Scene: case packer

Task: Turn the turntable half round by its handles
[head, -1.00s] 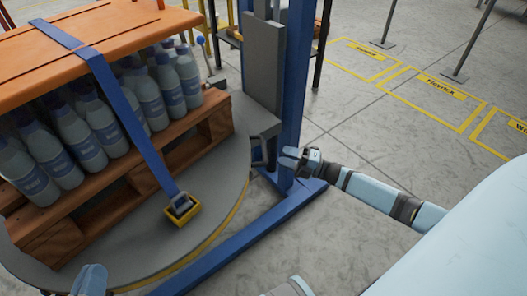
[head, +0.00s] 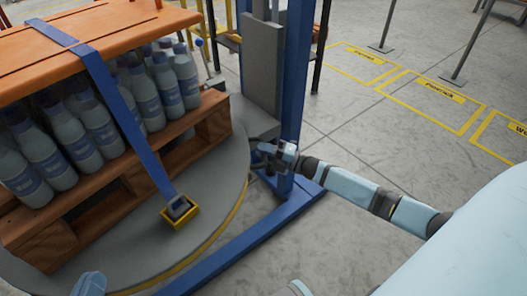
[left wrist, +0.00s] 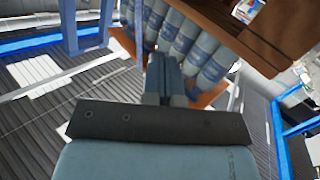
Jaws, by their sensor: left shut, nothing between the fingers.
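The round grey turntable (head: 222,205) fills the left of the head view and carries a pallet of bottles. A dark handle (head: 258,150) sits at its right rim, by the blue post. My right gripper (head: 279,156) is at this handle and overlaps it. Whether its fingers are open or shut on the handle is too small to tell. My left gripper shows in the left wrist view (left wrist: 166,78) with its fingers together and empty, pointing toward the bottles. In the head view only a light blue part of mine shows at the bottom left. I see no second handle.
Blue-labelled bottles (head: 103,127) stand on a wooden pallet (head: 137,180) under an orange cover (head: 120,27). A blue strap (head: 128,130) runs down to a yellow bracket (head: 180,217). A blue post (head: 292,85) rises behind my right gripper. Open floor lies to the right.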

